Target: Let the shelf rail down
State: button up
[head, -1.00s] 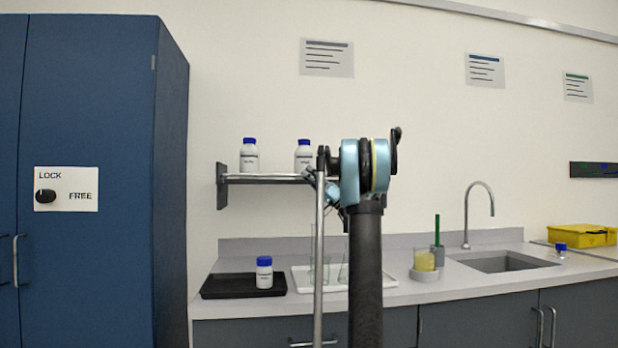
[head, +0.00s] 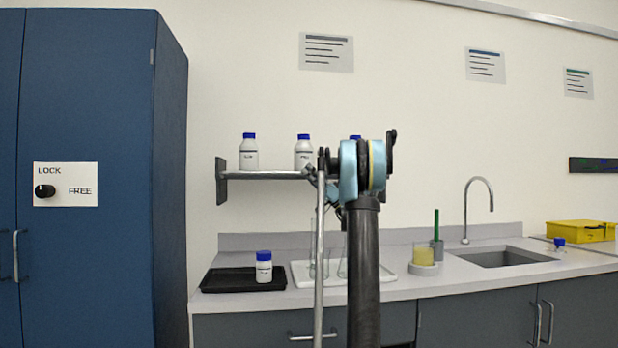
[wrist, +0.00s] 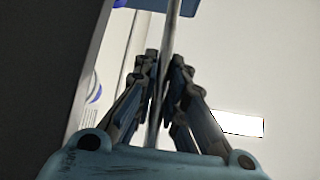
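The wall shelf (head: 222,188) is partly hidden by my arm at its right, with white blue-capped bottles standing on it. A thin metal rail runs along its front; in the head view I cannot tell it clearly from the shelf edge. In the wrist view the shelf rail (wrist: 172,25) is a thin bar passing lengthwise between the fingers of my gripper (wrist: 165,65). The fingers are close together on both sides of it and look shut on it. In the head view my wrist hides most of the gripper.
Below are a black tray (head: 218,282) with a bottle (head: 264,267), a white tray (head: 300,275) with glassware, a beaker (head: 424,254) and a sink (head: 503,258). A tall blue cabinet (head: 95,100) stands left.

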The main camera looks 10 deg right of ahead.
jog(key=o, duration=0.4)
jog(key=shift+w, duration=0.1)
jog(key=shift+d+f, duration=0.2)
jog(key=shift+f, duration=0.05)
jog(key=d, duration=0.4)
jog(key=s+d, duration=0.1)
jog(key=d, duration=0.7)
jog(key=shift+s+d+f, duration=0.2)
jog(key=shift+f, duration=0.1)
